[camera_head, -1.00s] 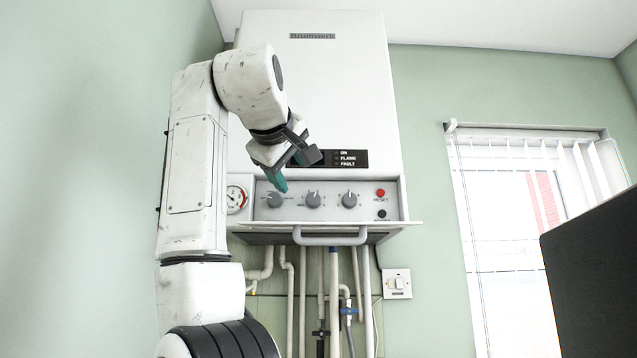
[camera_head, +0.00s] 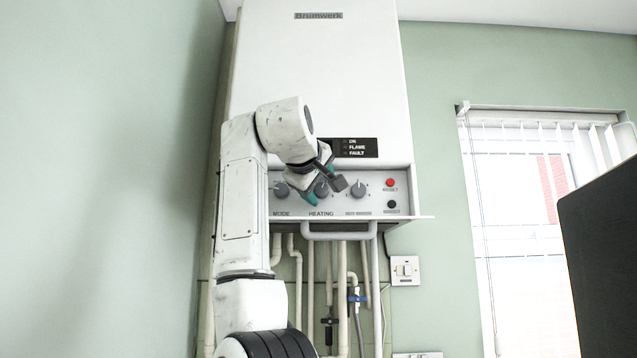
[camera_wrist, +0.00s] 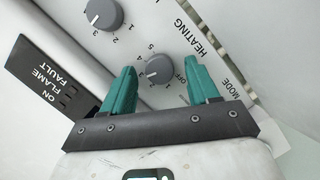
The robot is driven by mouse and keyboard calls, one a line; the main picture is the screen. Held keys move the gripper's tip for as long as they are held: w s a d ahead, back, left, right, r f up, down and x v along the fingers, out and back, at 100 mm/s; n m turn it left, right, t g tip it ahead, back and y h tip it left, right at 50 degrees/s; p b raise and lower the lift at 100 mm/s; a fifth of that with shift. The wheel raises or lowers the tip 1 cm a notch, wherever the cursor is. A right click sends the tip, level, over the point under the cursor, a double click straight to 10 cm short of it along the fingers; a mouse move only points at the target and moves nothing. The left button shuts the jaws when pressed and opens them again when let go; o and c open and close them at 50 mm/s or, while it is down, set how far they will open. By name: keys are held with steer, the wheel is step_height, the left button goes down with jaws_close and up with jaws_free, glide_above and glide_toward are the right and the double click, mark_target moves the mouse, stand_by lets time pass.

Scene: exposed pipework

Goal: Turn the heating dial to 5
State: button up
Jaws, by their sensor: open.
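The heating dial (camera_wrist: 159,70) is a grey round knob with a white pointer line, on the boiler's control panel.
The mode dial (camera_head: 281,189) is left of the heating dial, and a third dial (camera_head: 358,189) is right of it, also visible in the wrist view (camera_wrist: 103,13). A red reset button (camera_head: 390,183) is farther right. A grey handle (camera_head: 340,233) juts out below the panel.

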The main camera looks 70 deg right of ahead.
steer(key=shift+c, duration=0.4)
steer(key=c, duration=1)
steer(key=shift+o, duration=0.2)
steer(key=shift+m, duration=0.3)
steer(key=m+t+y, duration=0.1)
steer(key=m, duration=0.1)
steer(key=shift+s+m, duration=0.15)
steer(key=shift+m, duration=0.25)
steer(key=m+t+y, duration=0.1)
steer(key=m+t, duration=0.1)
steer(key=m, duration=0.1)
steer(key=shift+s+d+r, duration=0.1)
steer(key=m+t, duration=0.2)
steer(key=m, duration=0.1)
steer(key=shift+s+m+y, duration=0.15)
steer(key=shift+m+y, duration=0.15)
steer(key=shift+y, duration=0.1)
steer(key=m+t, duration=0.1)
steer(key=m, duration=0.2)
steer(key=shift+s+d, duration=0.1)
